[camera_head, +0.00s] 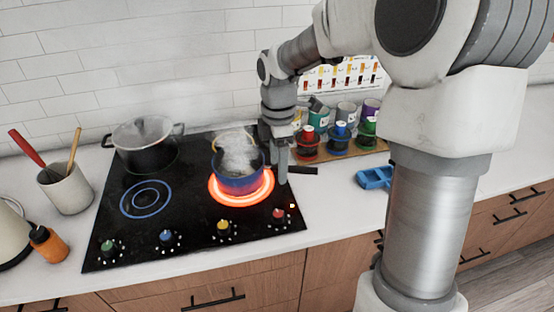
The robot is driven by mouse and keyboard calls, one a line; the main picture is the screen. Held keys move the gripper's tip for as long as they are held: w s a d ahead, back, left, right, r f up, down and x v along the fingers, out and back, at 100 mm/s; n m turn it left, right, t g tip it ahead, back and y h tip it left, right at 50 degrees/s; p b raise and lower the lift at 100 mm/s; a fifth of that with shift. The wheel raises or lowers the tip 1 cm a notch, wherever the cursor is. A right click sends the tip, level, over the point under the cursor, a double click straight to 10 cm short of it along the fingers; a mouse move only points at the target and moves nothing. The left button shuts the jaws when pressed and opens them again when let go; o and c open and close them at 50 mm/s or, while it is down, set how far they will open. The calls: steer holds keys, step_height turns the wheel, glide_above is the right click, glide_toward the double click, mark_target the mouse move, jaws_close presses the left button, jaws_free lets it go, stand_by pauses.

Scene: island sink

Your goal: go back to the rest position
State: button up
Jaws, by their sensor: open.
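My gripper (281,165) points down over the right edge of the black cooktop (130,240), just right of a small steaming pot. It is open, with nothing seen between its fingers. My arm reaches in from the right and bends down to the gripper at the back of the counter. The pot (238,183) has a blue and red body and sits on a burner ring (241,200) glowing orange-red. Whether the gripper touches the pot or its dark handle (302,170) cannot be told.
A larger steaming pot (146,150) stands at the cooktop's back left. A utensil cup (66,190) and an orange bottle (46,243) stand on the left. Red, blue and green containers (340,138) stand behind the gripper's right side. A blue item (375,178) lies on the white counter.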

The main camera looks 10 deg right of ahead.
steer(key=s+r+m+t, duration=0.2)
steer(key=s+r+m, duration=0.3)
steer(key=s+m, duration=0.4)
steer(key=s+r+m+t, duration=0.3)
steer(key=s+r+m, duration=0.2)
steer(key=s+m, duration=0.4)
steer(key=s, duration=0.2)
steer(key=shift+s+t, duration=0.3)
